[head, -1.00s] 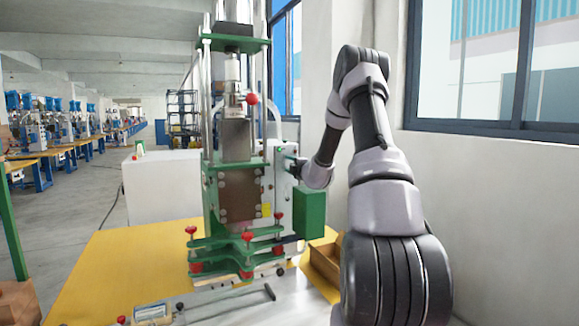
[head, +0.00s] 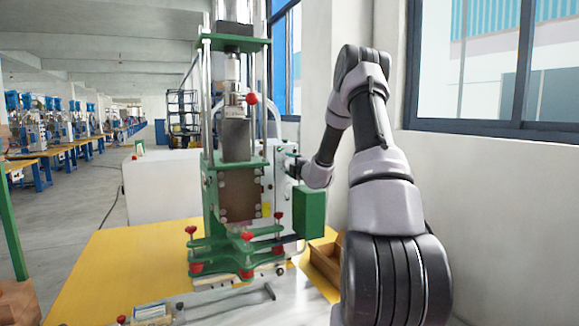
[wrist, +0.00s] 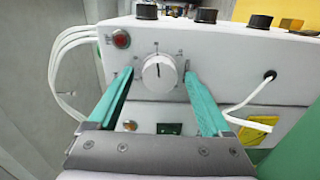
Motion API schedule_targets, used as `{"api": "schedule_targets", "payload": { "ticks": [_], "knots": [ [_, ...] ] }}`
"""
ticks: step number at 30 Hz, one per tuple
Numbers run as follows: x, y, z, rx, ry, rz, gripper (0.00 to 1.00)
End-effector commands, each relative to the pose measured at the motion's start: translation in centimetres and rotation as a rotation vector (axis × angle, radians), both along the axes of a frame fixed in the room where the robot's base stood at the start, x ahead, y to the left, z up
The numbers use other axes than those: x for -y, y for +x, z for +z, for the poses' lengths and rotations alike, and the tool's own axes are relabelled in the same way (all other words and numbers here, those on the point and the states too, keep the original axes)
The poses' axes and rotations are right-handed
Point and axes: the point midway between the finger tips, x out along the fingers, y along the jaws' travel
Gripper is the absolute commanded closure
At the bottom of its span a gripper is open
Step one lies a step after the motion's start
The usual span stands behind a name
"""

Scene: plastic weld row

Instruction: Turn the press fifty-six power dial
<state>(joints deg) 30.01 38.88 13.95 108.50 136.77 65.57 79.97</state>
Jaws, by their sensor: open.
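The power dial (wrist: 159,73) is a round white knob with a dark pointer line near its top, on the front of a white control box (wrist: 225,50) in the wrist view. My gripper (wrist: 158,74) is open, with one teal finger on each side of the dial. A gap shows between each finger and the dial. In the head view, my gripper (head: 290,160) is small beside the control box behind the press (head: 238,180). The dial cannot be made out there.
A red button (wrist: 121,39) sits left of the dial. Black knobs (wrist: 147,11) line the box top. White cables (wrist: 70,50) loop at the left, and another leaves the right side. A green box (head: 309,211) and a wooden tray (head: 324,262) are below my arm.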

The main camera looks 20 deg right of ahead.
Motion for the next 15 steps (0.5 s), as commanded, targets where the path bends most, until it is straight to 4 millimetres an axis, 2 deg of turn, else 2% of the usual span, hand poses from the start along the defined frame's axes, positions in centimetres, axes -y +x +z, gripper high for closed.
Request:
{"api": "schedule_targets", "payload": {
  "ticks": [5, 15],
  "knots": [
    [0.2, -2.2, 0.0, -0.002, 0.000, -0.003, 0.17],
    [0.4, -8.8, -0.1, -0.003, -0.001, -0.001, 0.17]
  ]
}}
